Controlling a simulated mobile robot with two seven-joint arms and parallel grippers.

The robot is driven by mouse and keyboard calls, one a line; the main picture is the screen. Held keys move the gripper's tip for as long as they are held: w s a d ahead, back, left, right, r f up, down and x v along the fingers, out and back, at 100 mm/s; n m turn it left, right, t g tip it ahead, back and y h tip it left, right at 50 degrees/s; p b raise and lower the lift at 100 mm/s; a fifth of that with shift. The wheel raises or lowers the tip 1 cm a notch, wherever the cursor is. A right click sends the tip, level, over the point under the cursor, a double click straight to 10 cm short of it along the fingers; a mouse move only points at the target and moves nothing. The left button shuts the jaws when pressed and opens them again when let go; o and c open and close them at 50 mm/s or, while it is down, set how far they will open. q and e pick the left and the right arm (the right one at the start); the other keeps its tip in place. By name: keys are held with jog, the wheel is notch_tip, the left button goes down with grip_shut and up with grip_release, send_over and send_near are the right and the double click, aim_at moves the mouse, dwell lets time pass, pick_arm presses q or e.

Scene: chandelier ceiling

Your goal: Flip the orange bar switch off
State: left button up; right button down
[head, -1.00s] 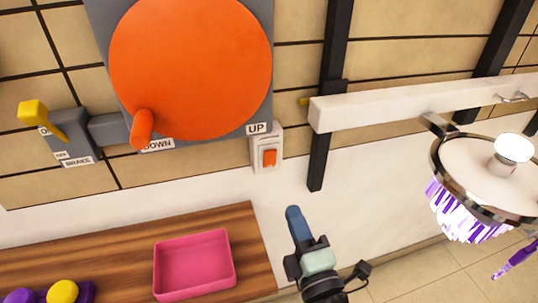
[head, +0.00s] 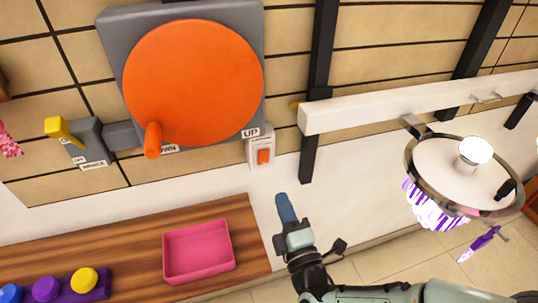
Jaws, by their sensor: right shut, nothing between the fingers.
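The orange bar switch (head: 264,156) is a small orange rocker in a white wall plate (head: 255,147) below the right side of the big orange disc. Whether it is on or off is too small to tell. My right gripper (head: 285,207) is shut and empty, with its blue fingers pointing up. It appears below and slightly right of the switch, apart from it. My left gripper is out of view.
A large orange wheel (head: 195,80) with a handle is on a grey panel above left. A yellow brake lever (head: 62,128) is at the left. A pink tray (head: 198,252) and a purple button panel (head: 65,288) sit on the wooden counter (head: 130,250). A chandelier (head: 465,175) hangs at right beneath a white beam (head: 400,108).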

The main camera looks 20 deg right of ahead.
aim_at(265, 154)
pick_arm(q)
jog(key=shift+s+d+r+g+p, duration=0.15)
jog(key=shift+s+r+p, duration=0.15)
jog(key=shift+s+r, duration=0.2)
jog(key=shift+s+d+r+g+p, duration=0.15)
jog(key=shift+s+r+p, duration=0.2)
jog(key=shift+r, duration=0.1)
pick_arm(e)
jog(key=w, duration=0.4)
jog(key=w+r, duration=0.1)
jog(key=w, duration=0.6)
jog(key=shift+w+a+r, duration=0.2)
jog(key=shift+w+r, duration=0.15)
jog(key=shift+w+r+g+p, duration=0.1)
jog(key=shift+r+g+p, duration=0.25)
jog(key=shift+p, duration=0.5)
jog(key=shift+f, duration=0.1)
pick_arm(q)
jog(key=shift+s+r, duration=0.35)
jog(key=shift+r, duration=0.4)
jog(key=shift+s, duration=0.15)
pick_arm(e)
jog(key=shift+f, duration=0.1)
